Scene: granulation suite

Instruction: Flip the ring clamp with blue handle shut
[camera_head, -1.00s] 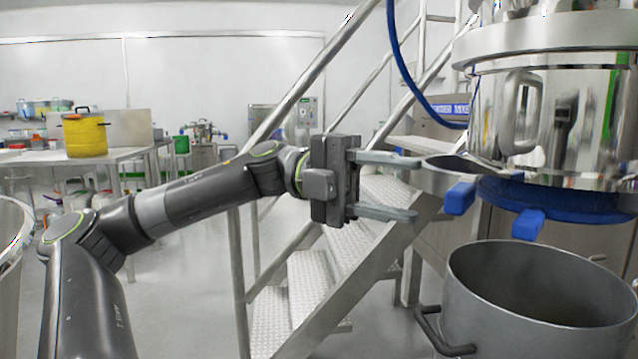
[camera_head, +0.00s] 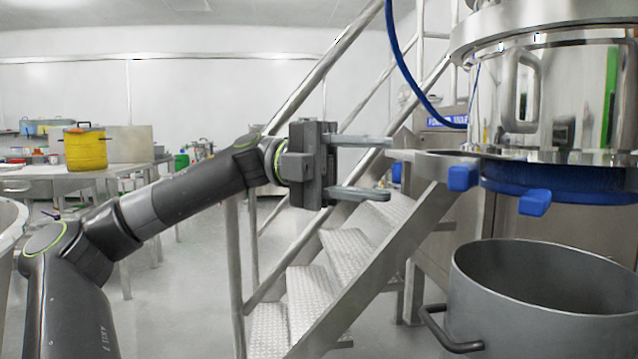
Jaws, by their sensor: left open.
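The ring clamp (camera_head: 436,164) is a grey metal band in the middle right, under the large steel vessel. Its band sticks out to the left of the vessel, so it looks swung open. A blue handle (camera_head: 463,177) hangs at the band's right end, and a second blue handle (camera_head: 535,202) is further right below the blue ring. My left gripper (camera_head: 388,167) is open and empty, just left of the band, with one finger above the other. Any contact with the band cannot be told. My right gripper is not in view.
The steel vessel (camera_head: 545,100) fills the upper right. An open grey pot (camera_head: 545,320) with a side handle stands below it. Metal stairs (camera_head: 335,265) with railings are behind my left arm. A yellow pot (camera_head: 85,148) stands on a table at the far left.

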